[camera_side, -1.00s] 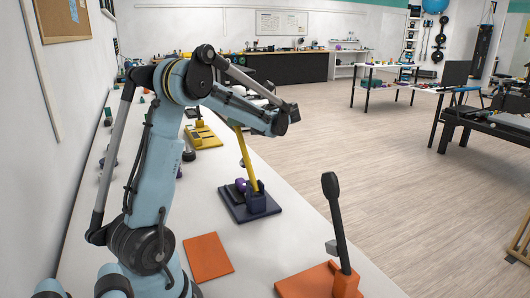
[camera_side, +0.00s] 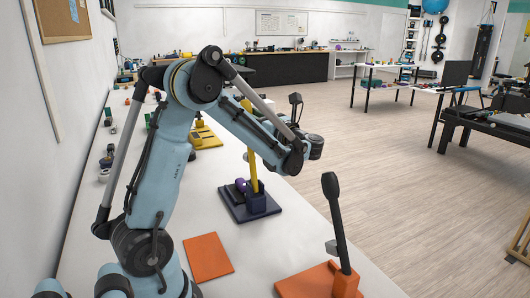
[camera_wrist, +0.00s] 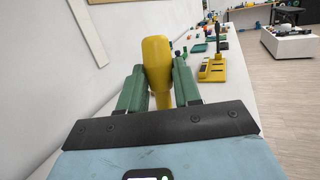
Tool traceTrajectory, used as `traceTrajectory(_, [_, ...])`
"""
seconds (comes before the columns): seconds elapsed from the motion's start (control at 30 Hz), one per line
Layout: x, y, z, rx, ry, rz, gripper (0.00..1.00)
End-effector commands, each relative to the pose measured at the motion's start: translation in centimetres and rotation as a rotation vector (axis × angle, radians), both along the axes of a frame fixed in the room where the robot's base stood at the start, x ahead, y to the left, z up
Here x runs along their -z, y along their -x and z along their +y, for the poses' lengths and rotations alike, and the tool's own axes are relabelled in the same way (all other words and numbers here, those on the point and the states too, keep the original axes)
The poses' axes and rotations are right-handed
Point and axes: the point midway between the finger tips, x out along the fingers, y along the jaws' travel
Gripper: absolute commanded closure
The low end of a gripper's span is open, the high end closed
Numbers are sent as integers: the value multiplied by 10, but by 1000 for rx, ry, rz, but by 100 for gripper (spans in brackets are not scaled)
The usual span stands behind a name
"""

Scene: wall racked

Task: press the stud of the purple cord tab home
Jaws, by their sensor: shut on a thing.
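The navy press (camera_side: 250,208) stands on the white bench in the middle of the side view. Its yellow lever (camera_side: 254,172) rises nearly upright, the upper part crossed by my arm. A small purple piece (camera_side: 240,185), seemingly the purple cord tab, sits on the press left of the lever's foot; its stud is too small to make out. In the wrist view the green fingers of my gripper (camera_wrist: 159,82) are shut on the lever's thick yellow handle (camera_wrist: 157,58), one on each side. In the side view my arm hides the fingers.
An orange press (camera_side: 318,281) with a black lever stands at the front right, and an orange mat (camera_side: 208,257) lies at the front. A yellow press (camera_side: 205,138) stands farther back; it also shows in the wrist view (camera_wrist: 213,68). The wall runs along the left.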

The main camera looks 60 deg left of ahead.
Motion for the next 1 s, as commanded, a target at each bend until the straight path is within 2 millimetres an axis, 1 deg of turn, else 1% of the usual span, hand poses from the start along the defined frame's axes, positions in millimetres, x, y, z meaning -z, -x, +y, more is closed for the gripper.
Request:
traceTrajectory(0.3, [1, 0, 0, -1, 2, -3, 100])
traceTrajectory(0.33, [1, 0, 0, -1, 3, -3, 64])
traceTrajectory(0.47, [1, 0, 0, 0, 2, -2, 44])
traceTrajectory(0.5, [1, 0, 0, 0, 3, -1, 41])
traceTrajectory(0.8, [1, -1, -2, 1, 1, 0, 41])
traceTrajectory(0.87, [2, -3, -6, 2, 1, 0, 41])
traceTrajectory(1.0, [5, -11, -24, 5, 2, 0, 41])
